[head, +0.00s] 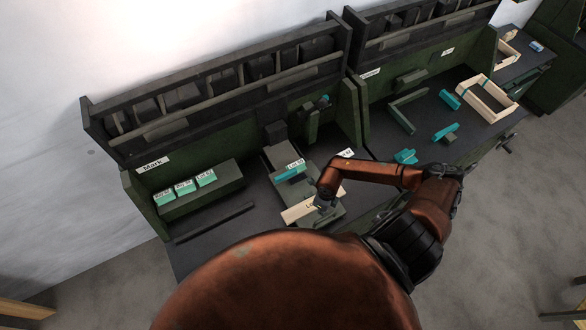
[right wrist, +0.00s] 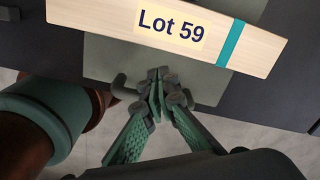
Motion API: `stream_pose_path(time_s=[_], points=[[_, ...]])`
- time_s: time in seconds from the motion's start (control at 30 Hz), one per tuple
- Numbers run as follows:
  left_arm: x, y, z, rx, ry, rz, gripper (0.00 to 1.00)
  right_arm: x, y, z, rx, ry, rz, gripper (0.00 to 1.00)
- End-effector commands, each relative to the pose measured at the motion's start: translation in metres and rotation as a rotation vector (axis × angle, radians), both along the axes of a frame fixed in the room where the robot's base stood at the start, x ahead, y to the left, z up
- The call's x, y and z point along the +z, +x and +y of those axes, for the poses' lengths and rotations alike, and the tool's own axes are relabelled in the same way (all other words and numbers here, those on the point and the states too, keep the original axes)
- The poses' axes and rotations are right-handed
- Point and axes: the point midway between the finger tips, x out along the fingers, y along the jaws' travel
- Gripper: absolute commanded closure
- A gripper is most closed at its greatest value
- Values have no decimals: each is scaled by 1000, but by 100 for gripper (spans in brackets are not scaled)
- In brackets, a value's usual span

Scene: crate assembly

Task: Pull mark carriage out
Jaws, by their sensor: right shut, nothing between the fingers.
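The mark carriage (head: 278,157), a flat grey-green plate, lies on the dark bench of the Mark station. It also shows in the right wrist view (right wrist: 108,62). A pale wooden board (head: 297,211) lies across it, with a "Lot 59" label and a teal band in the right wrist view (right wrist: 120,17). A teal block tagged "Lot 59" (head: 290,173) sits farther back over the carriage. My right gripper (right wrist: 160,78) is shut and empty at the carriage's near edge, beside a grey handle; whether it touches is unclear. My left gripper is out of view.
Several teal labelled blocks (head: 185,186) stand on a green ledge at left, with a dark bar (head: 214,222) before it. The neighbouring bench at right holds a wooden crate frame (head: 487,99), loose teal pieces (head: 449,99) and a dark angle bracket (head: 401,112). Open floor lies before the benches.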

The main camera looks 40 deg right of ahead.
Motion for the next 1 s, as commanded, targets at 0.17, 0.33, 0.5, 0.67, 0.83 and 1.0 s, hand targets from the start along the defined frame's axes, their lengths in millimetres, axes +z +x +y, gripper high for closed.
stream_pose_path(time_s=[0.17, 0.33, 0.5, 0.67, 0.83, 1.0], points=[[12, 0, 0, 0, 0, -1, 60, 17, 3, 0, 0, 0, -1, 100], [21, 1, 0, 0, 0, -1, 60, 30, 5, -1, 0, 0, -1, 100], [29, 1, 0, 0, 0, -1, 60, 42, 8, -1, 0, -1, -1, 100], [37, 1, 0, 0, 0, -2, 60, 54, 10, -1, 0, -1, -1, 100], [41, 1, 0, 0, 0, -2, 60, 62, 11, -1, 0, -1, 0, 100], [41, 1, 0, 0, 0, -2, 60, 61, 11, -1, 0, 0, 0, 100]])
